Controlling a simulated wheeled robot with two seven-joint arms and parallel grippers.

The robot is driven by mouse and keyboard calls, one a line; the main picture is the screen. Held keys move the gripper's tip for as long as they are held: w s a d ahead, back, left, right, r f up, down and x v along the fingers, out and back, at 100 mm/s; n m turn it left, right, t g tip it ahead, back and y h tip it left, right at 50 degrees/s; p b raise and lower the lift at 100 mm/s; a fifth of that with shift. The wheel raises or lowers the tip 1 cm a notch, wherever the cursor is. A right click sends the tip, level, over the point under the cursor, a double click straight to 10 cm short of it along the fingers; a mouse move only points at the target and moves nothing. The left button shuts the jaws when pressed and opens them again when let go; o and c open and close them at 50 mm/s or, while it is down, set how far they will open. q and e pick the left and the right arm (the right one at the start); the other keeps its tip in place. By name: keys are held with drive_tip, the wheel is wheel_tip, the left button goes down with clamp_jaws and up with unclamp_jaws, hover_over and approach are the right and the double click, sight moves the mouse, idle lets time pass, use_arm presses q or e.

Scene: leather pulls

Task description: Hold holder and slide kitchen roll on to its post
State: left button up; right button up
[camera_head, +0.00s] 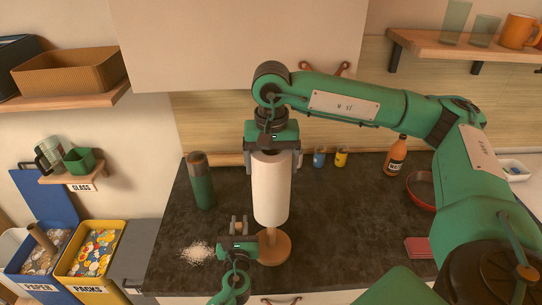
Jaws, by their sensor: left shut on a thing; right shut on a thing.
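The white kitchen roll (270,190) is upright above the wooden holder (275,248), whose round base stands on the dark worktop. My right gripper (272,160) comes from above and is shut on the top of the roll. The roll's lower end is just above the base, around the line of the post. Most of the post is hidden by the roll, with only a short piece showing below it. My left gripper (250,245) is low at the left side of the holder and is shut on it near the base.
Blue (319,158) and yellow (341,157) cups, an orange bottle (395,157), a red pan (420,190) and a red cloth (418,247) are to the right.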

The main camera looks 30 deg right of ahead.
drive_tip(key=shift+f, duration=4.85)
drive_tip(key=shift+f, duration=0.1)
drive_tip(key=shift+f, duration=2.3)
drive_tip(key=o, duration=1.2)
wheel_tip(320, 180, up, 12)
use_arm(q)
drive_tip(key=o, duration=0.9)
